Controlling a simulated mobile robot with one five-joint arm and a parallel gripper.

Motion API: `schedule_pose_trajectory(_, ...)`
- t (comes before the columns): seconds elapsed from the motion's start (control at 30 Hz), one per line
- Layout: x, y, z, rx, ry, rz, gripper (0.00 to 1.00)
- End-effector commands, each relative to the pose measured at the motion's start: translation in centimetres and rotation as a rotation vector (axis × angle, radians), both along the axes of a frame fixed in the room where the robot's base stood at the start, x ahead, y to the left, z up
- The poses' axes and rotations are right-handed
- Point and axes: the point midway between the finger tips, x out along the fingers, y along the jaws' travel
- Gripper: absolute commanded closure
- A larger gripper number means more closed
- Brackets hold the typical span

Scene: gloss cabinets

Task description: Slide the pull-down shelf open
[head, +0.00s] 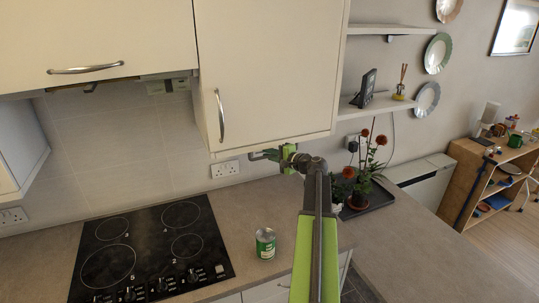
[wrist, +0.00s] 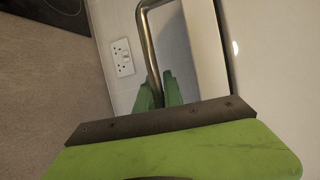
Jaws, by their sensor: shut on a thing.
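My gripper (head: 284,154) is just below the underside of the right wall cabinet (head: 270,75). In the wrist view its green fingers (wrist: 160,92) are shut on a curved metal bar handle (wrist: 148,45). The bar bends round at the top of that view, and part of its gripped end is hidden by the fingers. In the head view a short piece of the bar shows left of my gripper under the cabinet. The shelf itself is mostly hidden; I cannot tell how far it is out.
A double socket (head: 225,169) is on the wall behind. A green can (head: 265,243) stands on the worktop beside the black hob (head: 150,250). Potted red flowers (head: 362,170) stand on a dark tray at the right. Open wall shelves (head: 375,107) are right of the cabinet.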

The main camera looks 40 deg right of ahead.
Motion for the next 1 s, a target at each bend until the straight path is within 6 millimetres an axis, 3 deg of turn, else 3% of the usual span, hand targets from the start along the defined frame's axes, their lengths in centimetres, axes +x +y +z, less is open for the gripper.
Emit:
schedule_pose_trajectory(0.37, -0.1, 0.0, -5.2, -0.001, 0.003, -0.002, 1.00)
schedule_pose_trajectory(1.0, -0.1, 0.0, -21.1, -0.001, 0.004, 0.000, 1.00)
